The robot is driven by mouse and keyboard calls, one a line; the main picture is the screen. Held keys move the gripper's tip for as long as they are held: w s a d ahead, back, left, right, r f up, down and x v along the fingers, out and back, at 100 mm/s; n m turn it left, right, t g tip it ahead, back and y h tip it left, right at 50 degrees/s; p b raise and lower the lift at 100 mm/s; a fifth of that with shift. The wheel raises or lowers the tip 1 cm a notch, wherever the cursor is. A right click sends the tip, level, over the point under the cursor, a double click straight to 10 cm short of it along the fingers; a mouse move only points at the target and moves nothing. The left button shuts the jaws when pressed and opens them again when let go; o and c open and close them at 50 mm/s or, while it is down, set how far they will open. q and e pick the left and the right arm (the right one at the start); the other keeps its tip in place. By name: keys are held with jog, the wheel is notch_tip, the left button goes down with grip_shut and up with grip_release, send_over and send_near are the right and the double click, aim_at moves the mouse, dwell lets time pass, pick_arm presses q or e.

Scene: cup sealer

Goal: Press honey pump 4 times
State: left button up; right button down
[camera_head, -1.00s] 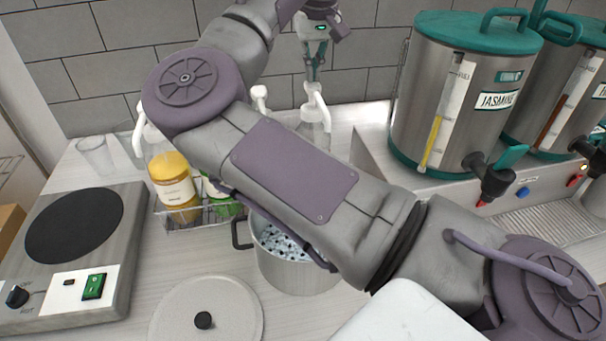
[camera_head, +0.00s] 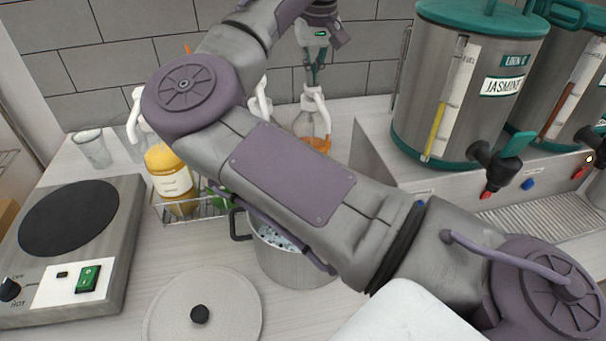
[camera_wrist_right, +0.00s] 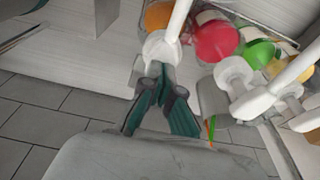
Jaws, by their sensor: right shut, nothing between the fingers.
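My right gripper (camera_head: 315,84) is shut and points down at the white pump head (camera_head: 316,104) of a clear bottle with amber contents (camera_head: 318,143). The fingertips are at the top of the pump; whether they touch cannot be told for sure. The bottle's lower part is hidden behind my right arm. In the right wrist view the shut gripper (camera_wrist_right: 160,78) is at a white pump head (camera_wrist_right: 160,48), with orange contents (camera_wrist_right: 158,16) beyond it. No name on this bottle is readable. My left gripper is not in view.
A yellow pump bottle (camera_head: 168,165) stands in a wire rack (camera_head: 186,211) at left, with other bottles partly hidden. A pot (camera_head: 290,268), a lid (camera_head: 190,290) and a hot plate (camera_head: 118,240) are in front. Steel tea dispensers (camera_head: 462,105) stand at right.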

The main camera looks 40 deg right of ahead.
jog(key=shift+w+d+p+v, duration=0.1)
jog(key=shift+w+p+v, duration=0.1)
jog(key=shift+p+v, duration=0.85)
jog(key=shift+w+d+p+v, duration=0.2)
jog(key=shift+p+v, duration=0.6)
jog(key=shift+v, duration=0.45)
jog(key=shift+r, duration=0.1)
jog(key=shift+s+a+b+x, duration=0.1)
jog(key=shift+s+b+x, duration=0.05)
jog(key=shift+b+x, duration=0.6)
jog(key=shift+s+a+b+x, duration=0.15)
jog(key=shift+b+x, duration=0.35)
jog(key=shift+x, duration=0.45)
jog(key=shift+s+b+x, duration=0.15)
jog(key=shift+b+x, duration=0.45)
jog(key=shift+x, duration=0.25)
jog(key=shift+a, duration=0.1)
jog(key=shift+r, duration=0.1)
jog(key=shift+w+d+p+v, duration=0.1)
jog(key=shift+w+p+v, duration=0.1)
jog(key=shift+p+v, duration=0.85)
jog(key=shift+w+d+p+v, duration=0.2)
jog(key=shift+p+v, duration=0.65)
jog(key=shift+v, duration=0.45)
jog(key=shift+r, duration=0.15)
